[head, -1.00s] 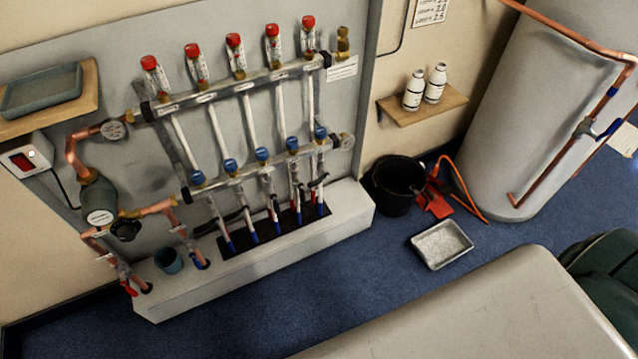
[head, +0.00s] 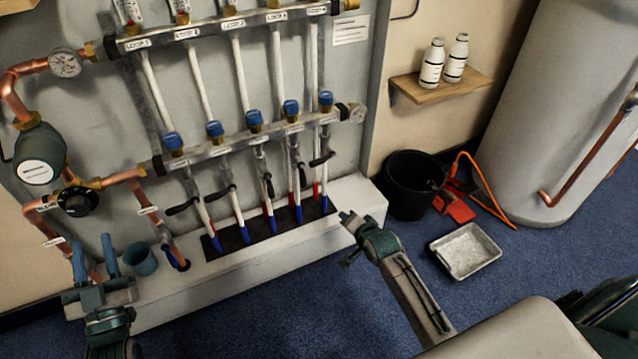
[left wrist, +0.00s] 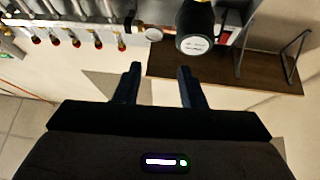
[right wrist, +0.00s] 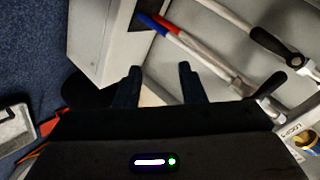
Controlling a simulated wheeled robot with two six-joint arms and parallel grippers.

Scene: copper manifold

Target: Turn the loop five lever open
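The loop five lever (head: 322,160) is a black handle on the rightmost pipe below the lower manifold bar (head: 240,140). It lies roughly crosswise to its pipe. My right gripper (head: 347,217) is below and to the right of it, apart from it, at the right end of the white box. The right wrist view shows its fingers (right wrist: 158,84) spread and empty. Two black levers (right wrist: 268,42) show there, but I cannot tell which loops they serve. My left gripper (head: 95,256) is at lower left before the copper pipes, open with nothing between its fingers (left wrist: 155,85).
Other black levers (head: 267,184) hang in a row to the left. The white box (head: 240,265) runs below the pipes. A black bucket (head: 412,185), red dustpan (head: 457,208) and grey tray (head: 466,252) are on the floor at right. A blue cup (head: 141,261) is near my left gripper.

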